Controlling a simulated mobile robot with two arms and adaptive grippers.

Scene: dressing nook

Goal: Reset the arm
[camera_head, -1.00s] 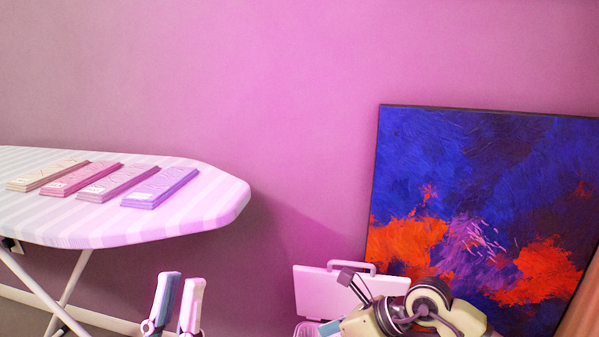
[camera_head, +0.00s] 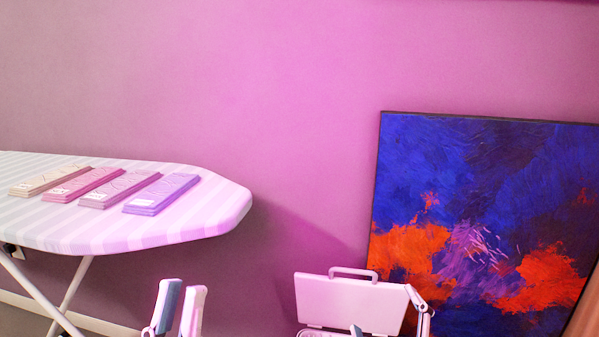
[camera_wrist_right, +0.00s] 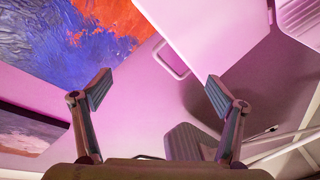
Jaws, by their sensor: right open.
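My left gripper (camera_head: 181,288) is at the bottom of the head view, left of centre. Its two fingers point up with a gap between them, and nothing shows in the gap. My right gripper (camera_head: 383,307) is low in the head view, in front of the pale lidded case (camera_head: 350,303). In the right wrist view its fingers (camera_wrist_right: 159,78) are wide apart and empty. The case lid with its handle shows beyond them. Most of both arms is out of the head view.
An ironing board (camera_head: 225,206) at the left holds several flat stacks, one purple (camera_head: 162,192). A blue and orange painting (camera_head: 480,210) leans against the pink wall at the right.

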